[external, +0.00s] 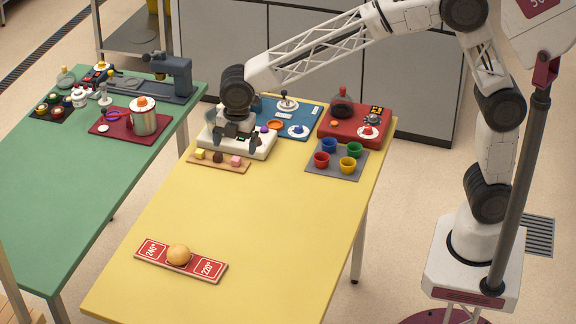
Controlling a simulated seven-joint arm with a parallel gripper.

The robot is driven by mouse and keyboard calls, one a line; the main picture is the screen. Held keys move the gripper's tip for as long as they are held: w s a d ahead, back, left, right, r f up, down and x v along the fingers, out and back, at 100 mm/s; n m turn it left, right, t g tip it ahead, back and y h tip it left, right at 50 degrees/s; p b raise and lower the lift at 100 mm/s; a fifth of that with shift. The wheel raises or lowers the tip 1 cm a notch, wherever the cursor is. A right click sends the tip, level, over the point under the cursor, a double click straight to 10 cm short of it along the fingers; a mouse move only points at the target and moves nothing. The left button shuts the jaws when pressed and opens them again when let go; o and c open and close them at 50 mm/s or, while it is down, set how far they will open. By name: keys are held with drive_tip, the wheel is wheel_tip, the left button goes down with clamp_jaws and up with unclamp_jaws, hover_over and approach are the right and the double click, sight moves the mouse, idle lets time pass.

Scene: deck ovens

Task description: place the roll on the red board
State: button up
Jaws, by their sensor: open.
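The roll (178,253), a round golden-tan ball, rests on the middle of the red board (207,265). The board is a flat red strip marked 240° and 220°, lying near the front of the yellow table. The roll sits between the two labels. My gripper (233,140) is open and points down at the far end of the table, low over a white device. It is well away from the roll and does not touch it. Its fingertips are hard to make out against the dark parts there.
Around my gripper are the white device (262,150), a wooden strip (232,167) with small pieces, a blue panel (312,113), a red unit (345,134) and a grey tray (320,172) of coloured cups. The middle of the yellow table (268,223) is clear.

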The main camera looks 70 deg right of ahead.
drive_tip(key=s+d+r+m+t, duration=0.1)
drive_tip(key=s+d+r+m, duration=0.3)
drive_tip(key=s+d, duration=0.55)
drive_tip(key=s+d+r+m, duration=0.2)
drive_tip(key=s+d+m, duration=0.3)
drive_tip(key=s+d, duration=0.45)
drive_tip(key=s+d+f+m, duration=0.1)
drive_tip(key=s+d+m, duration=0.1)
drive_tip(key=s, duration=0.5)
drive_tip(key=s+d+f+m, duration=0.2)
drive_tip(key=s+d+m, duration=0.1)
drive_tip(key=s, duration=0.5)
drive_tip(key=s+d+f+m, duration=0.1)
drive_tip(key=s+m, duration=0.3)
drive_tip(key=s, duration=0.4)
drive_tip(key=shift+d+f+m+t, duration=0.3)
drive_tip(key=shift+d+f+t, duration=0.1)
drive_tip(key=shift+d, duration=0.5)
drive_tip(key=shift+s, duration=0.1)
